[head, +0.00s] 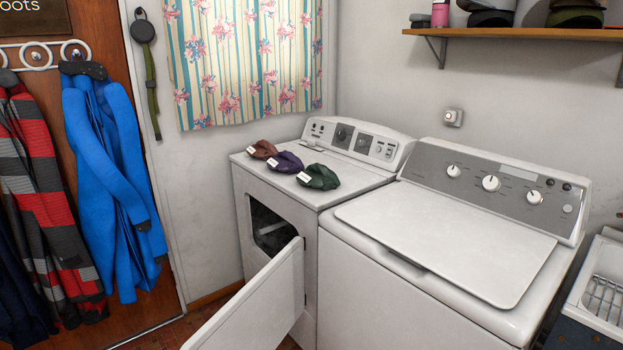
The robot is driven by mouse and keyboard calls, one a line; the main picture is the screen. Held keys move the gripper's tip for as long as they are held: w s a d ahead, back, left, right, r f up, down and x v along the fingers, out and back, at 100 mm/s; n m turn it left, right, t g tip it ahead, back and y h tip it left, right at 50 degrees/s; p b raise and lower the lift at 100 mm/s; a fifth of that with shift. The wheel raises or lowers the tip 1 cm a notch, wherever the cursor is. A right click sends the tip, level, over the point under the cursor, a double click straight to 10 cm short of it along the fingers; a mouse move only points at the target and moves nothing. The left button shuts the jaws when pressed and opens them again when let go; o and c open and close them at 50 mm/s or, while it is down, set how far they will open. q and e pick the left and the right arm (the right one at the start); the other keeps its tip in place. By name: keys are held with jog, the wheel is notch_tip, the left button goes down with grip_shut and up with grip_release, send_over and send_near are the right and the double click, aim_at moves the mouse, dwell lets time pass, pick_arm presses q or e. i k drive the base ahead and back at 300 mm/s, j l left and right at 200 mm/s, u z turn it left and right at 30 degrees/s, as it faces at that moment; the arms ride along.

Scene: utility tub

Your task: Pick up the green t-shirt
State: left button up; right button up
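A dark green folded t-shirt (318,177) lies on top of the white dryer (352,186), near its front edge. It has a small white tag on its left side. A purple folded garment (286,162) lies just left of it, and a brown one (262,149) lies farther left, each with a white tag. Neither of my grippers shows in the head view.
The dryer door (262,300) hangs open toward the front left. A top-loading washer (445,245) with its lid shut stands to the right. Coats, including a blue one (112,170), hang at the left. A shelf (520,33) is above right.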

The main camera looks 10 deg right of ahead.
aim_at(317, 175)
jog(key=i+j+z, duration=0.1)
jog(key=j, duration=0.25)
jog(key=i+j+z, duration=0.1)
jog(key=j, duration=0.2)
jog(key=i+j+z, duration=0.15)
jog(key=j, duration=0.2)
jog(key=i+j+z, duration=0.2)
jog(key=j+z, duration=0.25)
jog(key=j, duration=0.6)
jog(key=j+z, duration=0.45)
jog(key=j, duration=0.55)
